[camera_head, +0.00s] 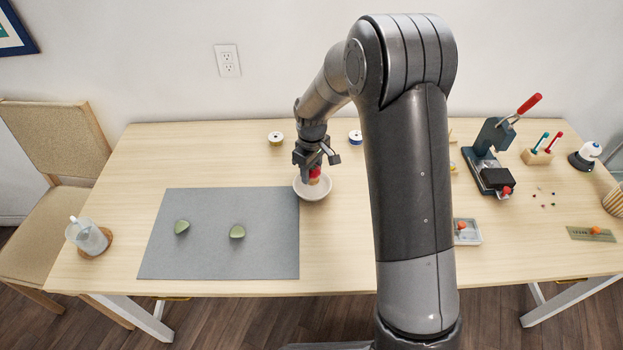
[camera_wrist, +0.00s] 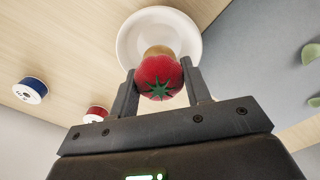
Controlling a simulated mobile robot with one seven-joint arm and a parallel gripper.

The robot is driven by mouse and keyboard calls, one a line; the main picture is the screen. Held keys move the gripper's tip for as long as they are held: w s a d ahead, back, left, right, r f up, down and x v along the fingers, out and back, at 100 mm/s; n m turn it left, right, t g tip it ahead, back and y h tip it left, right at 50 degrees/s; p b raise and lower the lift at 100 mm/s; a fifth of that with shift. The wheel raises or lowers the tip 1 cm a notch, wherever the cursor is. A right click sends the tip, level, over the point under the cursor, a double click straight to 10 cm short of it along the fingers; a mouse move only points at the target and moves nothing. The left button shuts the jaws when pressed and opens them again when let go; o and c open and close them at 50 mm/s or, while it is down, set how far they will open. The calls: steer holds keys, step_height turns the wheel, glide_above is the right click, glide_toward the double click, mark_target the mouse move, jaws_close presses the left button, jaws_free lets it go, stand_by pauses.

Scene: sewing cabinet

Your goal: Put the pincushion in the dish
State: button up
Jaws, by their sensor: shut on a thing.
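The pincushion is a red tomato shape with a green star-shaped top; it shows in the wrist view (camera_wrist: 159,79) and partly in the head view (camera_head: 315,172). My gripper (camera_head: 313,174) is shut on it, with one finger on each side in the wrist view (camera_wrist: 158,82). The dish (camera_head: 318,193) is a round white bowl just right of the grey mat, and the pincushion is over it. In the wrist view the dish (camera_wrist: 135,25) lies beyond the pincushion. A tan patch (camera_wrist: 157,50) shows between them; I cannot tell whether it touches the dish.
A grey mat (camera_head: 215,255) with two green pieces (camera_head: 182,227) lies to the left. A blue spool (camera_head: 355,137) and a yellowish spool (camera_head: 276,138) stand behind; a red spool (camera_wrist: 95,114) shows in the wrist view. A press (camera_head: 488,160) stands at right.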

mark_target(312, 180)
steer(key=shift+f, duration=2)
steer(key=shift+f, duration=0.1)
steer(key=o, duration=0.7)
